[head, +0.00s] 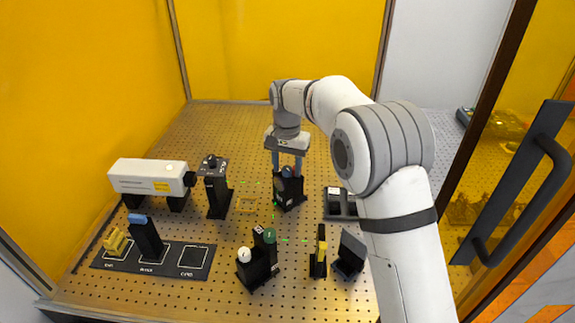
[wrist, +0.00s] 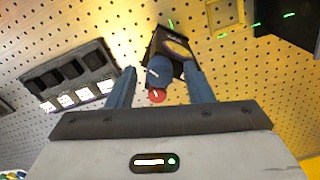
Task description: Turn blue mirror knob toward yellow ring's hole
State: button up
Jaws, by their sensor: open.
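The blue mirror knob (head: 287,172) sits on top of a black mirror mount (head: 289,194) in the middle of the perforated table. In the wrist view, the blue knob (wrist: 159,70) is close, with a red knob (wrist: 157,96) just below it and the dark mount (wrist: 170,48) behind. My gripper (head: 286,169) points down from above and is open. In the wrist view, my gripper's fingers (wrist: 160,77) stand on either side of the blue knob, with gaps visible. A yellow upright piece (head: 321,250) on a black stand, perhaps the yellow ring, appears nearly edge-on; its hole is not clear.
A white laser box (head: 150,177) and a black post (head: 216,190) stand left. A mount with green (head: 269,235) and white (head: 244,254) knobs is in front. A black tray (head: 165,270) lies front left. Green beam dashes cross the table. A flat yellow frame (head: 246,205) lies near.

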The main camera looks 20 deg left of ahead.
aim_at(287, 168)
notch_tip(287, 168, up, 8)
jog(key=shift+f+b, duration=0.1)
jog(key=shift+b, duration=0.45)
notch_tip(287, 168, up, 11)
jog(key=p, duration=0.8)
jog(key=shift+s, duration=0.1)
dwell(1.7)
